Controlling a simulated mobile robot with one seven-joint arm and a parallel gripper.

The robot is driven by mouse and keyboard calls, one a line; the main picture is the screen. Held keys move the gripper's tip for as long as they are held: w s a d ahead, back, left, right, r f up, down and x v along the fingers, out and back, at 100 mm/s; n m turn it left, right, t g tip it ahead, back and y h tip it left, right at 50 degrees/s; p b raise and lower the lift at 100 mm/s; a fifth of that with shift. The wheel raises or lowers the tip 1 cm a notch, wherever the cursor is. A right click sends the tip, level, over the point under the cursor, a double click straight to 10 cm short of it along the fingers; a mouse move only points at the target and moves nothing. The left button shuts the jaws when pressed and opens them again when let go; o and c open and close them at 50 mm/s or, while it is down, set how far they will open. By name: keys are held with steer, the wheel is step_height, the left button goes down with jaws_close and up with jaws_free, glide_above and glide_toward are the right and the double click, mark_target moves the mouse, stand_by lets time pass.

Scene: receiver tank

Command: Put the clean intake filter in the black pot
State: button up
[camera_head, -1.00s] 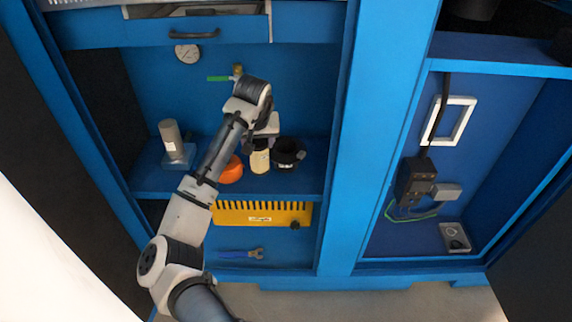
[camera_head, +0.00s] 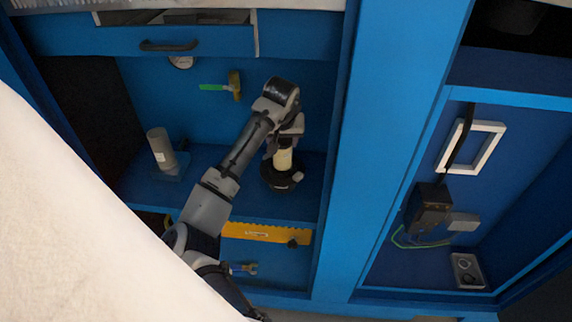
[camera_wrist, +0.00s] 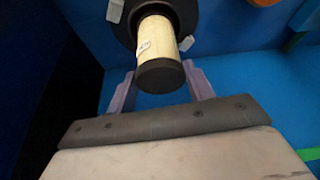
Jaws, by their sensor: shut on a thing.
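The clean intake filter is a cream cylinder (camera_head: 283,159) with a dark end cap and a small label; it also shows in the wrist view (camera_wrist: 157,40). My gripper (camera_head: 286,143) is shut on it near its capped end, with the two purple-grey fingers either side in the wrist view (camera_wrist: 160,78). The black pot (camera_head: 281,180) is on the blue shelf directly below the filter. In the wrist view the pot's dark rim (camera_wrist: 203,12) surrounds the filter's far end. I cannot tell how deep the filter reaches into it.
A grey cylinder (camera_head: 161,148) stands at the shelf's left. A green-handled valve (camera_head: 234,86) is on the back wall. A yellow slotted part (camera_head: 262,233) lies below the shelf. An orange thing (camera_wrist: 265,2) shows at the wrist view's top edge. A blue upright bounds the right side.

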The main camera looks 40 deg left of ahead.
mark_target(282, 158)
steer(key=shift+s+f+p, duration=0.1)
steer(key=shift+f+p, duration=0.3)
steer(key=shift+f, duration=3.1)
steer(key=o, duration=1.4)
steer(key=b+v, duration=0.1)
steer(key=v, duration=1.1)
